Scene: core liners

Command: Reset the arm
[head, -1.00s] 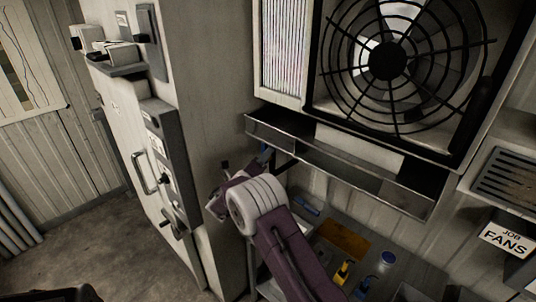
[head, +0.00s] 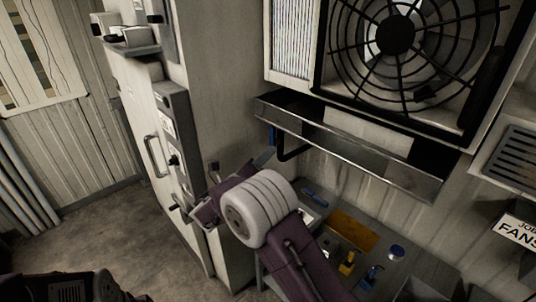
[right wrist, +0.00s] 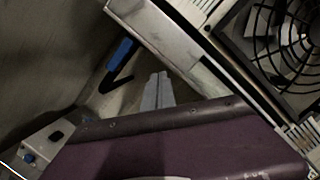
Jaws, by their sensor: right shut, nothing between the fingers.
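My right arm comes up from the bottom of the head view, purple with a thick pale round joint. My right gripper (head: 264,158) is mostly hidden behind this arm; only a thin grey tip shows, just below the metal trough under the fan. In the right wrist view the gripper's grey fingers (right wrist: 157,90) lie together, shut and empty. A blue-handled tool with a black hook (right wrist: 122,53) is beyond them, to their left. My left gripper is not in view.
The metal trough (head: 350,150) and fan housing (head: 455,140) overhang the bench. A grey cabinet (head: 228,90) stands close left of the arm. On the bench are an orange mat (head: 354,232), a yellow bottle (head: 347,263) and a blue bottle (head: 372,277). Floor at left is open.

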